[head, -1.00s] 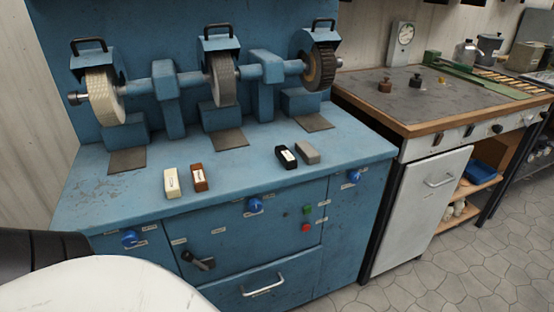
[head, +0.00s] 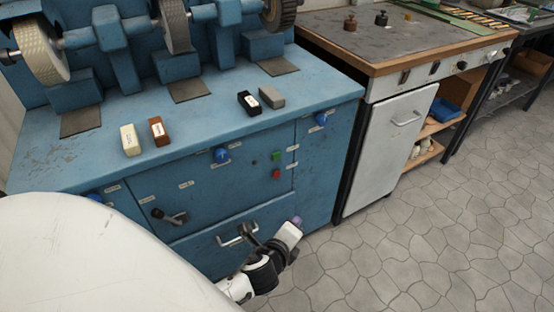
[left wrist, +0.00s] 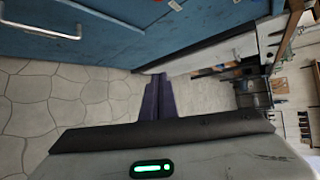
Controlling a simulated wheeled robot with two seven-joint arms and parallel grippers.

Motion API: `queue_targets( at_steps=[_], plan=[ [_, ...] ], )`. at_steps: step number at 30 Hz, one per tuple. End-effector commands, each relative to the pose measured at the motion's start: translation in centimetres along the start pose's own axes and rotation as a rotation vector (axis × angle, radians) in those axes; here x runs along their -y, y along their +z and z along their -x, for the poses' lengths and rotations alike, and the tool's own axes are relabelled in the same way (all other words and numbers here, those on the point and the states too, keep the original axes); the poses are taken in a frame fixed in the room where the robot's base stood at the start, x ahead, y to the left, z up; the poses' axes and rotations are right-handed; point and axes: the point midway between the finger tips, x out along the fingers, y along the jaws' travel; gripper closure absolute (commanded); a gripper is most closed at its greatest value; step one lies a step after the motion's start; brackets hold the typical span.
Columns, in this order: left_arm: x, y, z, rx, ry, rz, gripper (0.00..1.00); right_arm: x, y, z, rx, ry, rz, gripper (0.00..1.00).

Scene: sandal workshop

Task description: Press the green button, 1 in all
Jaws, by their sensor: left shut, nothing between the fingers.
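The green button (head: 276,155) is on the front panel of the blue grinding machine (head: 330,170), just above a red button (head: 276,174). It stands clear of my grippers. My left gripper (head: 297,221) is low in front of the machine, near the drawer handle, below and slightly right of the buttons. In the left wrist view its dark fingers (left wrist: 157,98) are together with nothing between them. Neither button can be made out in the left wrist view. My right gripper is not in view.
The drawer handle (head: 237,234) and a black lever (head: 170,216) stick out from the machine front. Blue knobs (head: 221,155) sit along the panel's top. Several small blocks (head: 130,140) lie on the machine top. A white cabinet (head: 390,150) stands right. The floor (head: 430,230) is clear.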

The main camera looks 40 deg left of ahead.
Motion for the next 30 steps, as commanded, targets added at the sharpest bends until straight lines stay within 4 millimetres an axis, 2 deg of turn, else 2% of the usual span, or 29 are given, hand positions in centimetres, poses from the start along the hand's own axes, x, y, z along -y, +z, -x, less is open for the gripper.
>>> queue_targets(
  at_steps=[1,3,6,9,22,30],
  plan=[
    [2.0,1.4,-1.4,0.062,-0.036,-0.161,1.0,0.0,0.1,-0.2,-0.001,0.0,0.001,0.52],
    [4.2,3.0,-2.4,0.137,-0.064,-0.35,1.0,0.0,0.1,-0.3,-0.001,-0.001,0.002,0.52],
    [6.5,4.5,-3.1,0.217,-0.082,-0.534,1.0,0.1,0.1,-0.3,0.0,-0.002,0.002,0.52],
    [7.6,5.2,-3.4,0.259,-0.087,-0.626,1.0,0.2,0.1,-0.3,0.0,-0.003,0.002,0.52],
    [7.8,5.6,-3.6,0.268,-0.087,-0.647,1.0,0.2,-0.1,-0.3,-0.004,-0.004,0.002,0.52],
    [7.8,8.0,-5.1,0.269,-0.087,-0.647,1.0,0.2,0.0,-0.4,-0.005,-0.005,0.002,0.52]
  ],
)
